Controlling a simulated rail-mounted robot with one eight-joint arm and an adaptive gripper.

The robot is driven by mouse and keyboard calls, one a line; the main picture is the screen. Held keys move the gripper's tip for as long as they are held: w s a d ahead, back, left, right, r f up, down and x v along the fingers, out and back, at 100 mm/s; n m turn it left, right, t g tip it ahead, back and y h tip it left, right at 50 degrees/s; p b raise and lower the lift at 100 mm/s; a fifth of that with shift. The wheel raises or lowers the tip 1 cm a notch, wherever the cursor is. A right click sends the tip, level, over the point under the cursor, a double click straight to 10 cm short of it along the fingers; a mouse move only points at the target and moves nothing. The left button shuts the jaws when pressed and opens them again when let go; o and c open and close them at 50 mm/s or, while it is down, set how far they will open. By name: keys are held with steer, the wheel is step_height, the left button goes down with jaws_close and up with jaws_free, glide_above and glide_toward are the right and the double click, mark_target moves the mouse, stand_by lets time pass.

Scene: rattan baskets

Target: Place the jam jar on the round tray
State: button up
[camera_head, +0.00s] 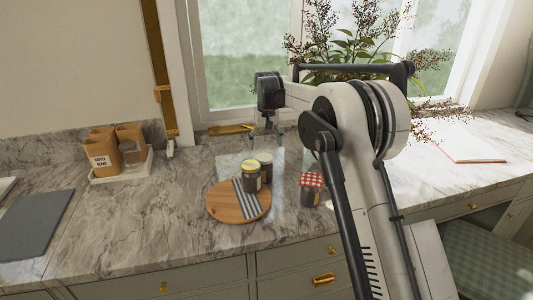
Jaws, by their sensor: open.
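A jar with a red-and-white checked lid (311,182), which looks like the jam jar, stands upright on the marble counter, just right of the round tray and apart from it. The round wooden tray (226,208) holds a striped grey-and-white cloth (249,199). A dark jar with a yellow lid (250,177) stands on the tray's back part. A second jar with a pale lid (264,168) is close behind it; I cannot tell if it stands fully on the tray. My gripper (267,128) points down, open and empty, above and behind these jars.
A light tray (122,172) with brown canisters stands at the left by the wall. A dark grey board (28,222) lies far left. A leafy plant (350,45) is by the window. An open book (467,145) lies right. Counter left of the round tray is clear.

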steer(key=shift+s+r, duration=0.1)
steer(key=shift+r, duration=0.25)
steer(key=s+d+r+t, duration=0.1)
steer(key=s+d+r, duration=0.35)
steer(key=s, duration=0.25)
steer(key=s+d+r+m+t, duration=0.1)
steer(key=s+d+r, duration=0.2)
steer(key=s+r, duration=0.4)
steer(key=s+d+r+t, duration=0.1)
steer(key=s+d+r, duration=0.35)
steer(key=s, duration=0.35)
steer(key=s+d+f+t, duration=0.1)
steer(key=s+d+f, duration=0.1)
steer(key=s, duration=0.7)
steer(key=s+d+f+m, duration=0.1)
steer(key=s+d+f, duration=0.1)
steer(key=s, duration=0.8)
steer(key=s+d+f+t, duration=0.1)
steer(key=s+f, duration=0.3)
steer(key=s, duration=0.6)
steer(key=shift+s+d+f+m+t, duration=0.2)
steer(key=shift+d+m+t, duration=0.1)
steer(key=shift+d, duration=0.25)
steer(key=shift+s+f, duration=0.3)
steer(key=shift+s, duration=0.1)
steer(key=c, duration=0.3)
